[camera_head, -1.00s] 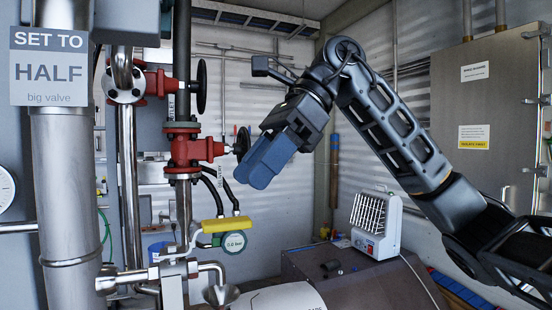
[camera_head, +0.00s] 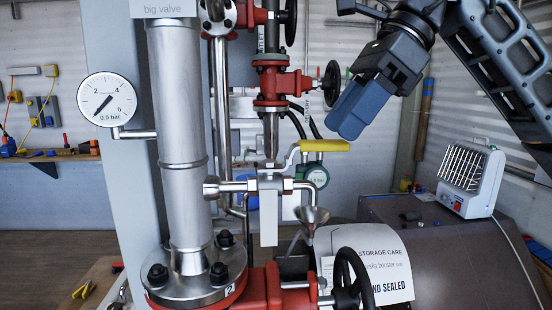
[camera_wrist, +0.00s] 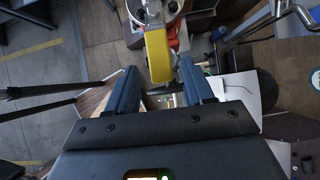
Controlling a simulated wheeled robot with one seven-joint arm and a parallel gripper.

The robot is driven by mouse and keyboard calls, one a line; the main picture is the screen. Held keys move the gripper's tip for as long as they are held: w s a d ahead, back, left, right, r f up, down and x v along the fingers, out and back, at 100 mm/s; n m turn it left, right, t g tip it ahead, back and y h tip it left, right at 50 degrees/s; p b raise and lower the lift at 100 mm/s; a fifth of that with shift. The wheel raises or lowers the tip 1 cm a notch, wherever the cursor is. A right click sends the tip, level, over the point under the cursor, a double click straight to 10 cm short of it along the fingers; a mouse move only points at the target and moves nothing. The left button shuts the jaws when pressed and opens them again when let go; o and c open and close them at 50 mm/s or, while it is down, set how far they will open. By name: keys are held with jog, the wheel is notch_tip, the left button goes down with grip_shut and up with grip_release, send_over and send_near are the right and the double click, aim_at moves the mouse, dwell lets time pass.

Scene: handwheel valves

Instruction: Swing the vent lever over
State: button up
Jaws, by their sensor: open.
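The vent lever (camera_head: 325,145) has a yellow handle that points right from a small steel valve on the pipe, above a steel funnel (camera_head: 312,216). It lies about level in the head view. In the wrist view the yellow handle (camera_wrist: 158,55) shows ahead, between the lines of the two fingers. My gripper (camera_head: 348,128) has blue fingers and hangs just above and right of the handle's end. In the wrist view my gripper (camera_wrist: 160,90) is open with nothing between its fingers. I cannot tell exactly how far the handle is from the fingertips.
A red valve with a black handwheel (camera_head: 332,83) is close left of my gripper. A larger black handwheel (camera_head: 354,280) stands low in front. A pressure gauge (camera_head: 107,99) is at left. A heater (camera_head: 470,178) sits on a dark casing at right.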

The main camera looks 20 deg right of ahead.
aim_at(330, 141)
jog(key=shift+x, duration=1.5)
jog(key=shift+f+b, duration=0.1)
jog(key=shift+b, duration=0.55)
jog(key=c, duration=0.8)
